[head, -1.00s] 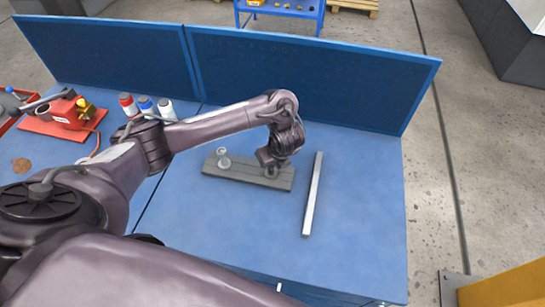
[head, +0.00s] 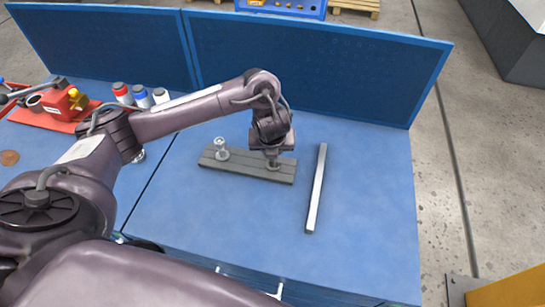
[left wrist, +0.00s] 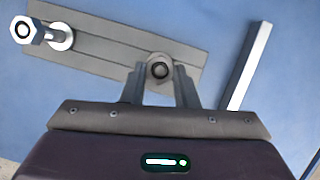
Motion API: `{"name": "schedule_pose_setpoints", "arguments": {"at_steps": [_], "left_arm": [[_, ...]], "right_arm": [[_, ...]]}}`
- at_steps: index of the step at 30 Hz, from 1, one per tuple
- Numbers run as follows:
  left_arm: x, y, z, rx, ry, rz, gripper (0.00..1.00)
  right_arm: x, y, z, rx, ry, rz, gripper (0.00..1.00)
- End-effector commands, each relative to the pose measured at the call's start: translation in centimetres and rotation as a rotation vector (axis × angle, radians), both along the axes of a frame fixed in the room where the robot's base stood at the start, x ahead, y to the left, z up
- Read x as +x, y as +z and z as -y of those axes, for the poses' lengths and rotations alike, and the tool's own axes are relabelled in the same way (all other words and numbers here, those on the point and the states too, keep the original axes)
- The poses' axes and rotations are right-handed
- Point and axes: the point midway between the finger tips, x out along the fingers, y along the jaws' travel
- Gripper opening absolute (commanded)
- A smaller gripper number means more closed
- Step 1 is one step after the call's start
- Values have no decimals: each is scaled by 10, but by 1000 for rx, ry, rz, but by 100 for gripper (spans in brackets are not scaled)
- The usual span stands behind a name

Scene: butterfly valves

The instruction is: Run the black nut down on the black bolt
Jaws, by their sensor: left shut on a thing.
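A grey block (head: 235,168) lies on the blue table with two upright bolts on it. The black bolt (left wrist: 159,70) shows end-on in the left wrist view near the block's right end, dark in the middle of a paler round base. My left gripper (head: 272,162) points down over that end, its fingers on either side of the bolt top, shut on what appears to be the black nut (left wrist: 160,68). The gripper hides most of the bolt and nut in the head view. My right gripper is not in view.
A silver bolt with a hex nut (left wrist: 24,31) stands at the block's left end; it also shows in the head view (head: 220,148). A long metal bar (head: 317,188) lies to the right. Bottles (head: 141,97) and a red tool (head: 60,105) stand at left. A blue panel (head: 310,65) closes the back.

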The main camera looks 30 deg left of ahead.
Motion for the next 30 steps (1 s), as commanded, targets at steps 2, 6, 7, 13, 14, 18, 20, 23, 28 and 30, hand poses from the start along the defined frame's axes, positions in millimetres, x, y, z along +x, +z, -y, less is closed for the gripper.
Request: {"name": "schedule_pose_setpoints", "arguments": {"at_steps": [2,6,7,13,14,18,20,23,28,30], "left_arm": [[3,-6,-2,-1,-69,9,0],[3,-6,-3,-1,-206,11,0],[4,-6,-4,1,-235,12,0],[4,1,-4,0,-420,11,29],[4,3,-4,-1,-416,10,33],[3,3,-3,-1,-414,6,51],[3,2,-3,-1,-414,5,52],[3,2,-4,-1,-414,4,52],[2,7,-4,0,-414,4,52],[-1,15,-4,2,-415,6,52]], "right_arm": [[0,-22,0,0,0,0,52],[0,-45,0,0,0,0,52],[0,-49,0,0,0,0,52],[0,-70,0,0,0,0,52],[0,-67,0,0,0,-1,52],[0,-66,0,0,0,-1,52],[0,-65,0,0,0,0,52],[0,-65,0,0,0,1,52],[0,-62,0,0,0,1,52],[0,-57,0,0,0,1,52]]}}
